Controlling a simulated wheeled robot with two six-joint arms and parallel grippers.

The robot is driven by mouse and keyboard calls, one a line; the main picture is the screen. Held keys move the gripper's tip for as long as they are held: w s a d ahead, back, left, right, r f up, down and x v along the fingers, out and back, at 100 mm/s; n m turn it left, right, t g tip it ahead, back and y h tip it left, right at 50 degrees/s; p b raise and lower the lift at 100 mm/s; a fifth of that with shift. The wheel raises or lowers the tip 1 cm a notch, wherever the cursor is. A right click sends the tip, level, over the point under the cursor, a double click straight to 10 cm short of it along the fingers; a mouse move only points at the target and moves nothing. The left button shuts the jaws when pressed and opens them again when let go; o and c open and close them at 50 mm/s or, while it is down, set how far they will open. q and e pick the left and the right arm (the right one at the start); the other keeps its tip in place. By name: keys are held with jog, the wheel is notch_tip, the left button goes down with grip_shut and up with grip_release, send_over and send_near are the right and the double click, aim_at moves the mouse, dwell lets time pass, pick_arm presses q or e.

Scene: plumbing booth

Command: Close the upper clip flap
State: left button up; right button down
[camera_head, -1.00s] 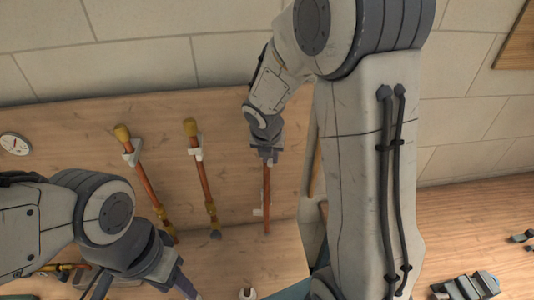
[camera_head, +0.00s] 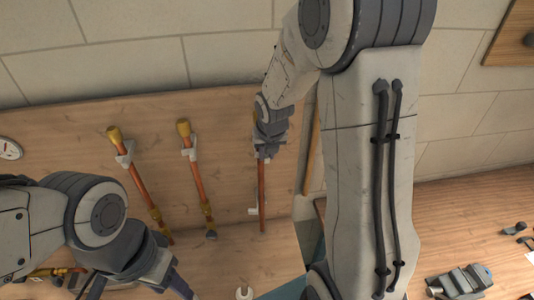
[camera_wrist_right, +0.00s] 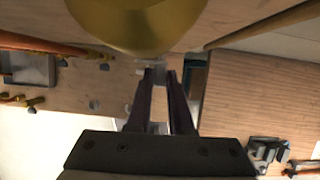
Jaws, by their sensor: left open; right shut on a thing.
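The right-hand copper pipe (camera_head: 262,190) stands upright against the wooden back board, with a pale lower clip (camera_head: 253,211) beside it. My right gripper (camera_head: 265,154) is at the upper part of this pipe and hides the upper clip in the head view. In the right wrist view its fingers (camera_wrist_right: 158,76) are close together on a small pale part, which looks like the upper clip flap (camera_wrist_right: 156,68); its exact angle is unclear. A large brass pipe end (camera_wrist_right: 137,22) is just beyond the fingers. My left gripper (camera_head: 140,289) is open and empty, low at the left.
Two more copper pipes (camera_head: 144,188) (camera_head: 202,180) with brass ends are clipped to the board (camera_head: 80,130) at the left. A round gauge (camera_head: 9,149) hangs at the far left. Grey tools (camera_head: 460,283) lie on the bench at the right. A white ring-shaped part (camera_head: 244,293) lies at the front.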

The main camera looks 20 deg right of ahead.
jog(key=c, duration=0.8)
grip_release()
jog(key=shift+r, duration=0.15)
jog(key=b+v, duration=0.3)
jog(key=v, duration=0.7)
jog(key=shift+s, duration=0.15)
jog(key=shift+a, duration=0.1)
